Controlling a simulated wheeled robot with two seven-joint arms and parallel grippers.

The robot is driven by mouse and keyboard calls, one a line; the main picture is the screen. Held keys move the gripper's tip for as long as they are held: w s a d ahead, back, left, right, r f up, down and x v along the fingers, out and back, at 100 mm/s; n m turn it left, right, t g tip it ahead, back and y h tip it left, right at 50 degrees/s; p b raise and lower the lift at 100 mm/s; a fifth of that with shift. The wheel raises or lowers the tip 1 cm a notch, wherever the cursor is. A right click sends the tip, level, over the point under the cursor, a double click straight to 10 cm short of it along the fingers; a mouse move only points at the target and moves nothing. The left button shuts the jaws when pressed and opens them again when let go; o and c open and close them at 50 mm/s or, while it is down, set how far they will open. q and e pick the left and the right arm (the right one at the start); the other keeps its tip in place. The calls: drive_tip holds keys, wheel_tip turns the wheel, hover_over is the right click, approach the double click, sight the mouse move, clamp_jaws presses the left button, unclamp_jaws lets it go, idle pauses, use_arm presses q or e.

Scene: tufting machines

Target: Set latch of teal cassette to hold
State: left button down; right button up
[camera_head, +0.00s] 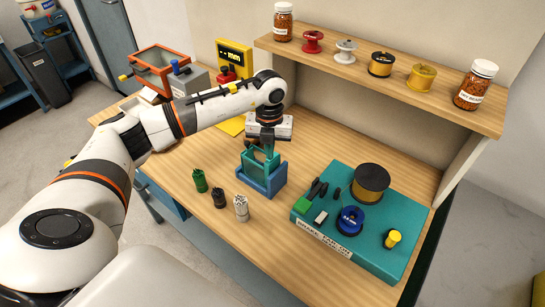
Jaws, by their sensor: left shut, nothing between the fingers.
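The teal cassette (250,165) sits in a blue holder (272,183) near the middle of the workbench. It looks like an open frame with teal walls. My left gripper (266,147) points down right over the cassette, with its fingers shut and empty at the cassette's top. I cannot tell whether the fingers touch it. The latch is too small or hidden behind the gripper, so its setting cannot be read. My right gripper is not in view.
Green, black and pale bobbins (241,208) stand left of the holder. A teal tray (385,262) with spools and small parts lies to the right. A shelf (400,85) with jars and spools overhangs the back. An orange-framed box (150,60) is at back left.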

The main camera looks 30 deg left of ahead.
use_arm(q)
drive_tip(key=shift+f, duration=0.3)
drive_tip(key=shift+r, duration=0.1)
drive_tip(key=shift+r+p, duration=2.1)
drive_tip(key=shift+r, duration=1.4)
